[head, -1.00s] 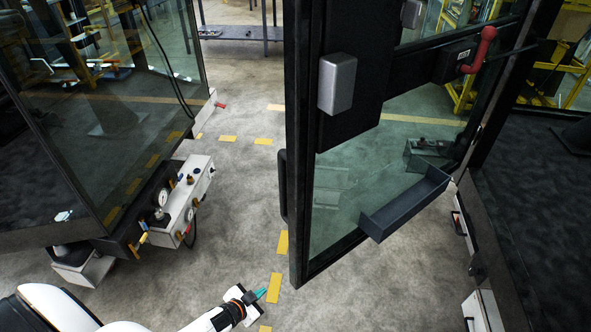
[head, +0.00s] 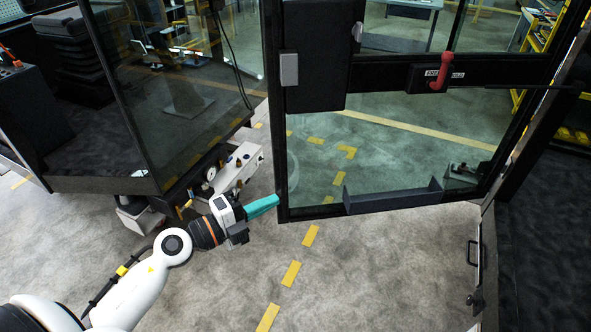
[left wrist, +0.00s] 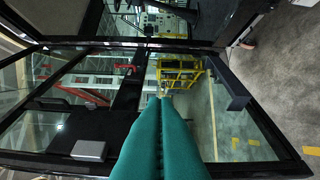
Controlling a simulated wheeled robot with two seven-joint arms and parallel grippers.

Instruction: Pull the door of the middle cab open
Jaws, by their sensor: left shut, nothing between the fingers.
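The cab door (head: 268,120) is a tall black-framed glass panel and stands swung out from the cab (head: 545,230) at the right of the head view. Its inner side shows a red lever (head: 442,72), a grey latch box (head: 289,69) and a dark tray (head: 392,197). My left gripper (head: 264,205) has teal fingers, shut and empty, at the lower free edge of the door. I cannot tell if they touch it. In the left wrist view the shut fingers (left wrist: 161,125) point at the door's glass and frame (left wrist: 255,168). My right gripper is out of view.
Another glazed cab (head: 170,110) stands at the left, with a gauge and valve block (head: 232,170) low on its corner, close behind my left gripper. Grey floor with yellow dashes (head: 291,273) lies open in front of the door.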

